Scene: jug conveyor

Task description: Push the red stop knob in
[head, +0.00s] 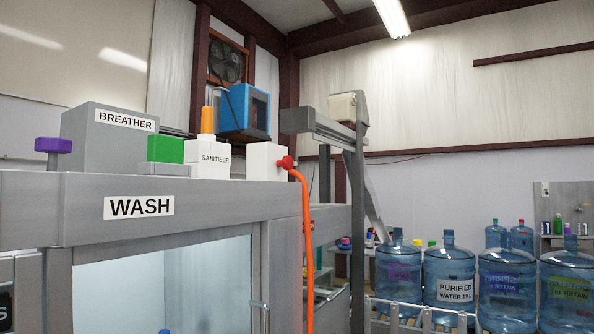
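A round red piece (287,162) sits at the right side of a white box (265,160) on top of the wash cabinet (225,205). An orange hose or pipe (308,250) runs from it down the cabinet's right side. I cannot tell whether this red piece is the stop knob. No other clear red stop knob shows in the head view. My gripper is not in view.
A breather box (110,145), purple knob (53,146), green block (165,149) and sanitiser box (209,163) stand on the cabinet. Several blue water jugs (449,272) stand behind a rail at the lower right. A grey frame (355,200) rises between.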

